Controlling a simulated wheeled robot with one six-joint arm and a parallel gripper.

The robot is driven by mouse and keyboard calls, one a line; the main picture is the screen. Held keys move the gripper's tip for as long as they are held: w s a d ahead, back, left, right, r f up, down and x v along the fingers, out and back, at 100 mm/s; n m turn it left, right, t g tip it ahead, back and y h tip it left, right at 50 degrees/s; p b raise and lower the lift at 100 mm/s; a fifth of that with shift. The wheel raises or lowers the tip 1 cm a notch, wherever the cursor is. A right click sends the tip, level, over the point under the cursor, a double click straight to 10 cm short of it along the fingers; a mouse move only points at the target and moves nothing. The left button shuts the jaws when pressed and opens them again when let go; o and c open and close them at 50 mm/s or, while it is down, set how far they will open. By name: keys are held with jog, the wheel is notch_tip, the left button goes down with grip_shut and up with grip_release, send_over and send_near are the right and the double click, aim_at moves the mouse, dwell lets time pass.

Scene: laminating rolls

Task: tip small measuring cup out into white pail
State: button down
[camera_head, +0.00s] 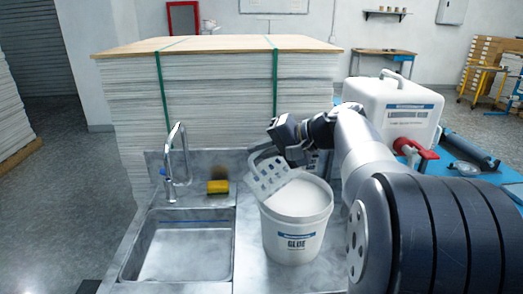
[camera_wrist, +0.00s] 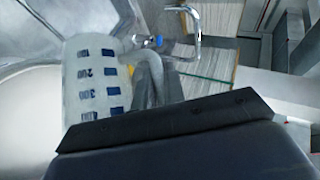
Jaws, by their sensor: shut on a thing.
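The small measuring cup (camera_head: 268,177) is a whitish cup with dark blue marks. It is held tilted over the back left of the white pail (camera_head: 296,228), whose label reads GLUE. The pail stands upright on the metal counter and shows white inside. My gripper (camera_head: 288,150) is above the pail's back rim, shut on the cup's handle. In the wrist view the cup (camera_wrist: 97,82) and its handle (camera_wrist: 156,78) are beyond the dark gripper, and part of the pail (camera_wrist: 28,120) shows at left. I cannot see into the cup or any stream from it.
A sink (camera_head: 180,250) with a tap (camera_head: 179,155) is left of the pail. A yellow sponge (camera_head: 217,187) lies behind it. A tall board stack (camera_head: 215,95) stands behind the counter. A big white container (camera_head: 396,108) with a red tap (camera_head: 416,150) is at right.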

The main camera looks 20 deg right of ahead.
aim_at(248, 158)
jog(key=shift+s+a+f+n+h+b, duration=0.1)
jog(key=shift+a+f+n+h+b, duration=0.2)
jog(key=shift+a+h, duration=0.25)
jog(key=shift+s+a+f+n+h+b, duration=0.1)
jog(key=shift+a+f+n+h+b, duration=0.1)
jog(key=shift+a+n+h, duration=0.3)
jog(key=shift+r, duration=0.1)
jog(key=shift+a+r+n+h, duration=0.2)
jog(key=shift+a+n+h, duration=0.3)
jog(key=shift+h, duration=0.45)
jog(key=shift+a+h, duration=0.1)
jog(key=shift+h, duration=0.2)
jog(key=shift+f, duration=0.1)
jog(key=shift+a+f+n+h, duration=0.2)
jog(key=shift+n+h, duration=0.2)
jog(key=shift+h, duration=0.4)
jog(key=shift+f+h, duration=0.1)
jog(key=shift+h, duration=0.3)
jog(key=shift+p, duration=0.35)
